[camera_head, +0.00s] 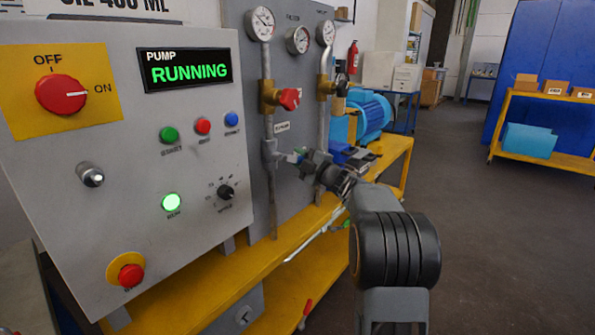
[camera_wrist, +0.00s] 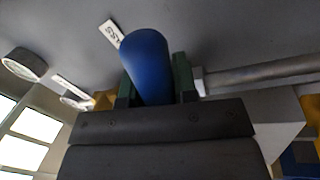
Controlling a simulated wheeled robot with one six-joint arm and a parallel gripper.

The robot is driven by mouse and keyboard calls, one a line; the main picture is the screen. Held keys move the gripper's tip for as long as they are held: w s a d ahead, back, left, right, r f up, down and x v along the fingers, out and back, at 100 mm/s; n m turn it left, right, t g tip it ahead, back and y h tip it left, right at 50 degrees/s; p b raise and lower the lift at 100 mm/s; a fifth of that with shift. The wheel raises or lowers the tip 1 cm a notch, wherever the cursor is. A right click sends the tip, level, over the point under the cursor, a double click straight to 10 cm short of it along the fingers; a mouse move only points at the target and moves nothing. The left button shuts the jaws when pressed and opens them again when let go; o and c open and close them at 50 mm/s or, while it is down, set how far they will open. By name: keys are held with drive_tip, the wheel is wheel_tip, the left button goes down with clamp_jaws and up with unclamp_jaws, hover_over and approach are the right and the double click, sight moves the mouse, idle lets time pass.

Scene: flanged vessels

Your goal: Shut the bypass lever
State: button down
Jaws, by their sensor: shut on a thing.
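The blue bypass lever (camera_wrist: 146,64) shows large in the wrist view as a rounded blue handle. It sits between the two green fingers of my gripper (camera_wrist: 156,84), which is shut on it. In the head view my gripper (camera_head: 293,157) is at the pipe fitting (camera_head: 270,152) on the grey panel, below a small label (camera_head: 282,127). The lever is mostly hidden there by the gripper and wrist, and its valve body cannot be made out clearly.
A red-handled valve (camera_head: 289,98) is just above my gripper, with pressure gauges (camera_head: 262,23) higher up. The control box (camera_head: 130,150) with the display reading RUNNING stands at left. A blue motor (camera_head: 372,112) is behind my wrist. The floor at right is clear.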

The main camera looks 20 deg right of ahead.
drive_tip(key=shift+w+d+r+n+g+y+b, duration=0.15)
drive_tip(key=shift+r+n+y+b, duration=0.2)
drive_tip(key=shift+n, duration=0.4)
drive_tip(key=shift+s+a+r+n+g+y+b, duration=0.1)
drive_tip(key=shift+r+n, duration=0.4)
drive_tip(key=shift+n, duration=0.3)
drive_tip(key=shift+w+d+r+n+g+y+b, duration=0.15)
drive_tip(key=shift+r+n+b, duration=0.2)
drive_tip(key=shift+n, duration=0.4)
drive_tip(key=shift+s+a+r, duration=0.1)
drive_tip(key=shift+s+r, duration=0.05)
drive_tip(key=c, duration=0.9)
unclamp_jaws()
drive_tip(key=p+v, duration=0.1)
drive_tip(key=v, duration=1.2)
drive_tip(key=shift+s+d, duration=0.25)
